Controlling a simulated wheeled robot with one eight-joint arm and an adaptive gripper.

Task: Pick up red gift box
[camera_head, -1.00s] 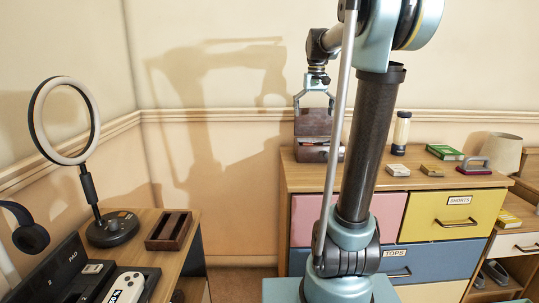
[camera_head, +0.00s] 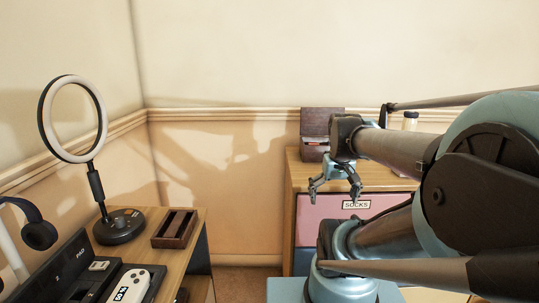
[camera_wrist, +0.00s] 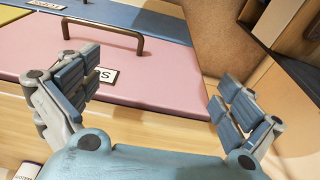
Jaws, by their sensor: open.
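I cannot make out a red gift box in either view. My gripper (camera_head: 335,190) is open and empty in the head view, fingers hanging down in front of the dresser's pink SOCKS drawer (camera_head: 312,212). In the wrist view my gripper (camera_wrist: 153,105) has its two fingers spread wide, with the pink drawer (camera_wrist: 160,62) and its dark handle (camera_wrist: 110,30) behind them. Nothing is between the fingers. My arm hides much of the dresser.
An open brown box (camera_head: 312,153) stands on the dresser top (camera_head: 292,165), with a bottle (camera_head: 410,121) further right. At left, a desk (camera_head: 200,222) holds a ring light (camera_head: 118,226), a wooden tray (camera_head: 174,229) and headphones (camera_head: 38,234). Bare floor lies between desk and dresser.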

